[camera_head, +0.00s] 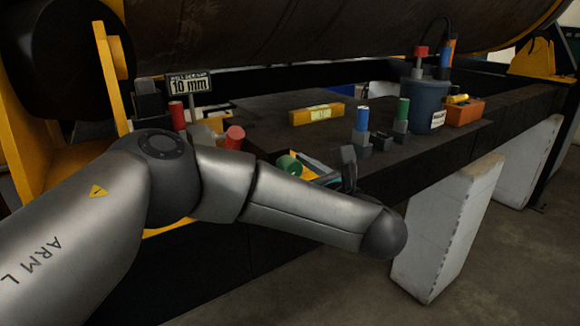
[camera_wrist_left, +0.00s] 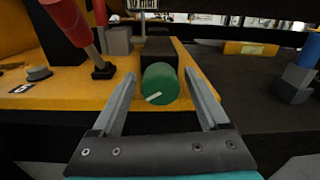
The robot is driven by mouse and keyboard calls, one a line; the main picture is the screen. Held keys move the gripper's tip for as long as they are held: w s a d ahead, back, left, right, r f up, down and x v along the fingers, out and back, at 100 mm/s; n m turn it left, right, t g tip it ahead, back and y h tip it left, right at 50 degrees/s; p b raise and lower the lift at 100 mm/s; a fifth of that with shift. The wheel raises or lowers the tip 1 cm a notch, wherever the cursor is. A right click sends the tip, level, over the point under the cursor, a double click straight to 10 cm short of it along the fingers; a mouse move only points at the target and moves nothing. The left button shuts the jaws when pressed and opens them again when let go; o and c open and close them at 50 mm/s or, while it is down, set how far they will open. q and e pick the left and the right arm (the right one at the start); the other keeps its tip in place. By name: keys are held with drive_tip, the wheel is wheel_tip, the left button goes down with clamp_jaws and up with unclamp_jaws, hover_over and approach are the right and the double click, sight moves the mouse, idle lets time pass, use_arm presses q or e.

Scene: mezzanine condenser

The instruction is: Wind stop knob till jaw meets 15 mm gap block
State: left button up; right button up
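The green stop knob (camera_wrist_left: 160,83), with a white pointer line on its face, sits in front of a black block on a yellow plate. It also shows in the head view (camera_head: 289,165), partly behind my left arm. My left gripper (camera_wrist_left: 161,88) is open, with one finger on each side of the knob and visible gaps between. In the head view the fingers are mostly hidden. A sign (camera_head: 190,84) reads 10 mm. Grey blocks, one with a blue top (camera_head: 362,120) and one with a green top (camera_head: 403,112), stand on the bench. I cannot tell which block is 15 mm, nor make out the jaw.
A red handle (camera_wrist_left: 70,25) leans up left of the knob. A yellow level (camera_head: 317,114) lies on the dark bench (camera_head: 275,135). A labelled bucket (camera_head: 427,106) and an orange box (camera_head: 465,111) stand further right. A large cylinder (camera_head: 300,30) spans the back.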

use_arm(q)
clamp_jaws()
drive_tip(key=m+b, duration=0.5)
drive_tip(key=b, duration=0.4)
drive_tip(key=shift+f+b, duration=0.2)
drive_tip(key=shift+b, duration=0.15)
drive_tip(key=shift+r+m+b, duration=0.15)
drive_tip(key=shift+m+b, duration=0.85)
drive_tip(key=shift+b, duration=0.1)
drive_tip(key=shift+o, duration=0.6)
unclamp_jaws()
